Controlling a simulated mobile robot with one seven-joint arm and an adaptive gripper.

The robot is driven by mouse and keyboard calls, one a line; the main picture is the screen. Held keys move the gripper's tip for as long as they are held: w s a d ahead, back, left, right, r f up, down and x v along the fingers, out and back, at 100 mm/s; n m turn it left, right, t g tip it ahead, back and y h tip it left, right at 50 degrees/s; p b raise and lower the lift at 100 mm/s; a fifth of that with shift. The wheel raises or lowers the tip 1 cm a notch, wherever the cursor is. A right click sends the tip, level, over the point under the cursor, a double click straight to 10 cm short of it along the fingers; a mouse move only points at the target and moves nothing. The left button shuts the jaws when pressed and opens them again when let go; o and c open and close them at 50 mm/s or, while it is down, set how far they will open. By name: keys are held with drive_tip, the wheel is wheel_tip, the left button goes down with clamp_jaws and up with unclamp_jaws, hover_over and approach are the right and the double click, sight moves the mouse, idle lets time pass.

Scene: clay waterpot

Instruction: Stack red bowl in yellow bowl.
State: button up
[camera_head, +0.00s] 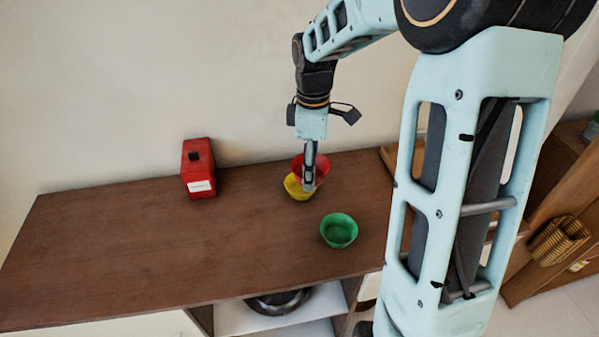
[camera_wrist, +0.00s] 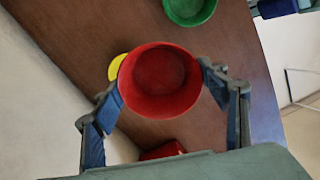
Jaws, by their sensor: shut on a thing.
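The red bowl (camera_head: 321,166) is held between the fingers of my gripper (camera_head: 308,183). In the wrist view the red bowl (camera_wrist: 160,82) faces the camera with its open top, one finger on each side. The yellow bowl (camera_head: 296,189) is on the brown table, just in front of and left of the red bowl in the head view, partly hidden by my gripper. In the wrist view only an edge of the yellow bowl (camera_wrist: 117,66) shows past the red bowl's left side. The red bowl overlaps it in view; I cannot tell whether they touch.
A green bowl (camera_head: 339,231) stands nearer the table's front edge, and also shows at the top of the wrist view (camera_wrist: 190,10). A red box (camera_head: 198,170) stands at the back left by the wall. The left part of the brown table (camera_head: 120,250) is clear.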

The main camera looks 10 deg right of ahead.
sight(302, 166)
drive_tip(key=w+f, duration=0.6)
drive_tip(key=shift+w+a+p, duration=0.3)
drive_tip(key=shift+a+p, duration=0.05)
drive_tip(key=shift+p, duration=0.05)
drive_tip(key=shift+w+f, duration=0.4)
drive_tip(key=shift+f, duration=1.7)
drive_tip(key=shift+f+b, duration=0.3)
drive_tip(key=shift+f, duration=0.3)
drive_tip(key=o, duration=1.2)
drive_tip(key=shift+c, duration=0.2)
